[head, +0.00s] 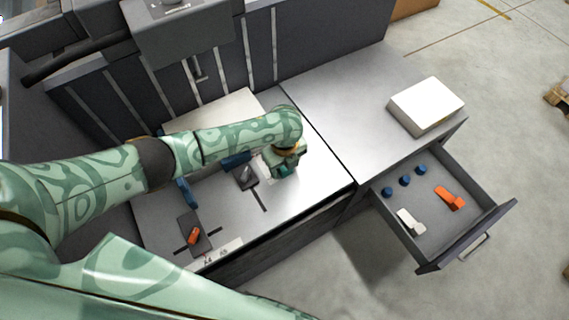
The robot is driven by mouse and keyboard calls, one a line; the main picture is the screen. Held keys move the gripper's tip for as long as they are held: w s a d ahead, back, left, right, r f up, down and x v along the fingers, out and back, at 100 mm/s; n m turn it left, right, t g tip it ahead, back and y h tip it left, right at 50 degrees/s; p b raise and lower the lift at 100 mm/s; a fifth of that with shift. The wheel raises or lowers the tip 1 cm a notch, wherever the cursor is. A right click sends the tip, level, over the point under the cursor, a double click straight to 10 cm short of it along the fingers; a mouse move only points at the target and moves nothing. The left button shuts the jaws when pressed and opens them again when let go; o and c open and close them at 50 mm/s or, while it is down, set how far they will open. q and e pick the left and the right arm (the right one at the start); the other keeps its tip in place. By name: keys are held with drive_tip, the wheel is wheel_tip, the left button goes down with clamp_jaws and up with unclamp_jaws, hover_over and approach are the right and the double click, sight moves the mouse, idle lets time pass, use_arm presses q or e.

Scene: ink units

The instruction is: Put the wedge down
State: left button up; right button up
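My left gripper (284,166) is low over the light worktop, beside a dark plate with a grey piece on it (246,177). Its fingers are small and partly hidden by the wrist, so I cannot tell whether they are open or shut. No wedge can be made out clearly at the gripper; whether it holds one is hidden. My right gripper is not in view.
An orange piece (194,236) lies on another dark plate near the front edge. Blue parts (186,193) lie under my arm. An open drawer (433,239) at right holds several blue knobs, an orange piece (449,197) and a white piece (410,221). A white box (426,103) stands on the counter.

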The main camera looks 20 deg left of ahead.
use_arm(q)
wheel_tip(320, 180, up, 6)
drive_tip(key=p, duration=0.3)
drive_tip(key=shift+w+f, duration=0.1)
wheel_tip(320, 180, up, 6)
drive_tip(key=p, duration=0.4)
drive_tip(key=shift+r, duration=0.25)
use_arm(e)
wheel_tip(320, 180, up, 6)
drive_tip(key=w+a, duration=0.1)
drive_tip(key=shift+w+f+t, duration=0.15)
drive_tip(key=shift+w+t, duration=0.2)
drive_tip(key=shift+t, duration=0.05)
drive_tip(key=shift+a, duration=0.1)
